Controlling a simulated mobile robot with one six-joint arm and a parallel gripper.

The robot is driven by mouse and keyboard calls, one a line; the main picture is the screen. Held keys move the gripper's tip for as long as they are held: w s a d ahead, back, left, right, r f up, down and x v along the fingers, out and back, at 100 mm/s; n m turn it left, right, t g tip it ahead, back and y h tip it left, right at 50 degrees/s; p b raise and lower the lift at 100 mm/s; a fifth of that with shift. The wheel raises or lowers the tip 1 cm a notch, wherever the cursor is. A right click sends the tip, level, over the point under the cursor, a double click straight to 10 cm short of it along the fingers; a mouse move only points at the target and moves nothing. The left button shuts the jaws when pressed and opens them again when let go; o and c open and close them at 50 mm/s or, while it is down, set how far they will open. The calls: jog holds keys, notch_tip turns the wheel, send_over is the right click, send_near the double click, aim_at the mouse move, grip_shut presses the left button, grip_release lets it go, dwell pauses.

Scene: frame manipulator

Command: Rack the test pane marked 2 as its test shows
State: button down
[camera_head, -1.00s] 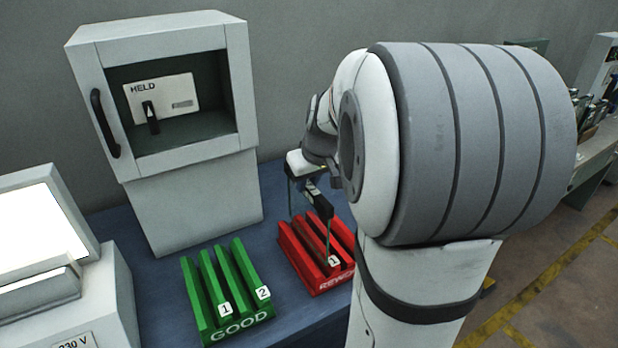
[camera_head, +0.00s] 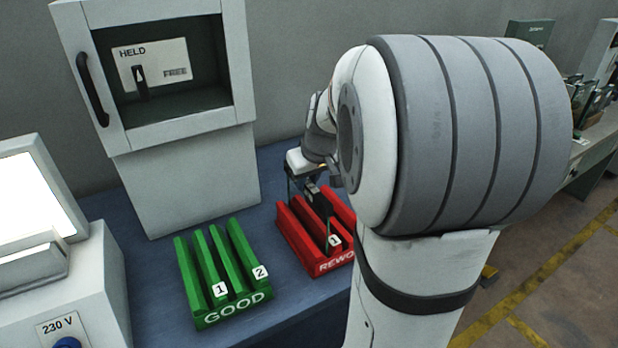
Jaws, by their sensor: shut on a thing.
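My gripper (camera_head: 316,194) is shut on a thin pane (camera_head: 302,198), seen almost edge-on and largely see-through. The pane is upright over the red rack marked REWORK (camera_head: 298,236), its lower edge at or in the slot area. I cannot tell how deep it sits or which slot it is in. A tag 1 (camera_head: 334,241) shows on the red rack's front; its right part is hidden by my arm. The green GOOD rack (camera_head: 186,268) has tags 1 (camera_head: 220,289) and 2 (camera_head: 260,272), and no pane is seen in it. The pane's own mark cannot be read.
A grey cabinet (camera_head: 185,140) stands behind the racks. Its window shows a lever (camera_head: 140,80) beside HELD, with FREE at the right. A lit white box (camera_head: 35,200) is at the left. The blue table (camera_head: 150,285) is clear between them.

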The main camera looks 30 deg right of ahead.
jog(key=shift+f+b, duration=0.55)
jog(key=shift+b, duration=0.05)
dwell(0.4)
jog(key=c, duration=1.2)
grip_release()
jog(key=v, duration=0.7)
jog(key=shift+s+r, duration=0.25)
jog(key=shift+r, duration=0.1)
jog(key=s+a+f+g, duration=0.1)
jog(key=s+a+f, duration=0.3)
jog(key=s+a, duration=0.3)
jog(key=s+a+f, duration=0.5)
jog(key=s+a, duration=0.1)
jog(key=s, duration=0.2)
jog(key=shift+s+a+g, duration=0.3)
jog(key=shift+a+g, duration=0.05)
jog(key=shift+g, duration=0.05)
jog(key=shift+c, duration=1)
